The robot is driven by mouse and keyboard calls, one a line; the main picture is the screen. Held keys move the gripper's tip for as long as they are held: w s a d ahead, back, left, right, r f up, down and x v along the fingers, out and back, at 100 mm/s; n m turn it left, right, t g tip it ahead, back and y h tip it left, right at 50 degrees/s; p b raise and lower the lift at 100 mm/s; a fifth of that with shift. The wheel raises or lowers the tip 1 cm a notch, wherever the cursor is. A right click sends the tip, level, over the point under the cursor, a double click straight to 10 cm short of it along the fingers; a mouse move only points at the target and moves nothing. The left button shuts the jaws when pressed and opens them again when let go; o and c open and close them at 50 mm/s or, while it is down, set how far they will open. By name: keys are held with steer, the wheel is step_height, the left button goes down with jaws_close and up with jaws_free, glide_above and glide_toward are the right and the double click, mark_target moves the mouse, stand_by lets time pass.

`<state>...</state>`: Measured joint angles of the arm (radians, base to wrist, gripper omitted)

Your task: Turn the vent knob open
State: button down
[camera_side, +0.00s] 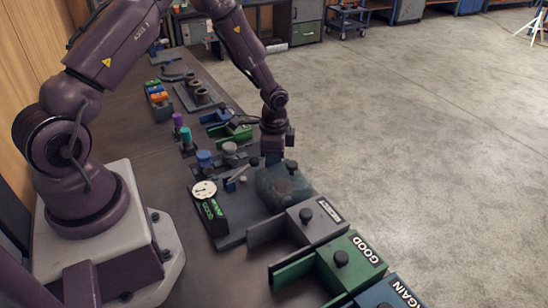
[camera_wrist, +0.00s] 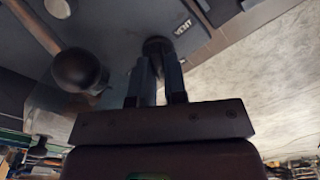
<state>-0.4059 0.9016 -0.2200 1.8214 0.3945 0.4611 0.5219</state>
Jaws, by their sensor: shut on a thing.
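The vent knob (camera_wrist: 157,44) is a dark round knob on a grey panel in the wrist view, beside a white label that reads VENT. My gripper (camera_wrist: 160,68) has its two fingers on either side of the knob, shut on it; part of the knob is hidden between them. In the side view my gripper (camera_side: 273,158) points down at the back of the test station, and I cannot make out the knob there. Which way the knob is turned is not clear.
A ball-ended lever (camera_wrist: 80,70) stands close left of my fingers in the wrist view. A dial gauge (camera_side: 204,190) stands left of my gripper. Tools and blocks crowd the bench behind.

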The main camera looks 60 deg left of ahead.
steer(key=n, duration=0.7)
steer(key=shift+w+a, duration=0.1)
steer(key=shift+a, duration=0.1)
stand_by(0.5)
steer(key=c, duration=1.2)
jaws_free()
steer(key=shift+o, duration=0.2)
step_height(320, 180, up, 13)
